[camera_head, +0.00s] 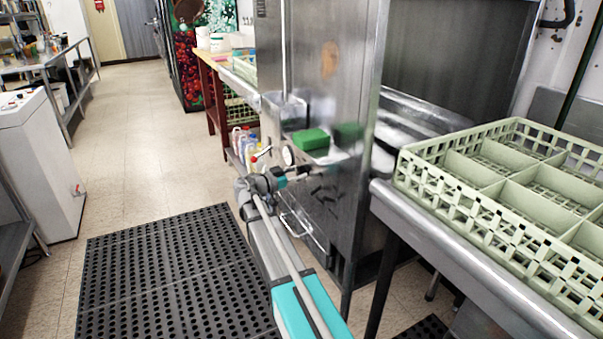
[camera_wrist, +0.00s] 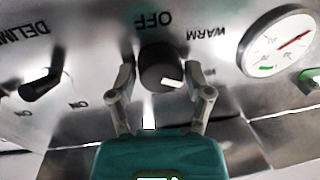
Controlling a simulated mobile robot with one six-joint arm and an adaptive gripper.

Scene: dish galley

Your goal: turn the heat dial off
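The heat dial (camera_wrist: 160,68) is a dark round knob on the steel panel, seen upside down in the wrist view. Its white pointer mark is at the lower right, turned away from the OFF label (camera_wrist: 154,20) above the knob and past WARM towards a small, unclear label. My gripper (camera_wrist: 158,72) is at the dial, one finger on each side of it. The fingers look open around the knob; contact is hard to make out. In the head view my gripper (camera_head: 300,174) is at the machine's front, and the dial cannot be made out.
A round gauge (camera_wrist: 278,43) is right of the dial, and a black DELIME switch (camera_wrist: 41,84) is left. A dish rack (camera_head: 425,185) stands on the right counter. Floor mats (camera_head: 165,265) lie left.

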